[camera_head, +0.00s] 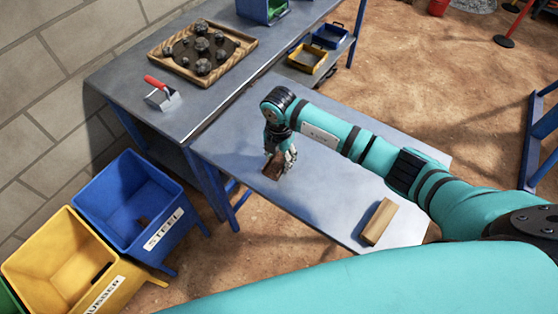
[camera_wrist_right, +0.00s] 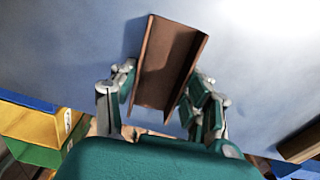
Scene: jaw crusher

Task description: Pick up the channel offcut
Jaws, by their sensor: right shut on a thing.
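The channel offcut is a short, rust-brown, U-shaped piece of metal, seen at the grey-blue table (camera_head: 330,190) in the head view (camera_head: 271,168). In the right wrist view the channel offcut (camera_wrist_right: 168,60) fills the top middle, its open side facing the camera. My right gripper (camera_head: 280,158) is shut on it, with one finger on each side. The fingers show on both flanks in the right wrist view (camera_wrist_right: 163,82). Whether the offcut touches the table or is just above it, I cannot tell. My left gripper is not in view.
A wooden block (camera_head: 378,222) lies near the table's front right. A blue steel bin (camera_head: 135,200) and a yellow bin (camera_head: 58,262) stand at left. Much of the table is bare.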

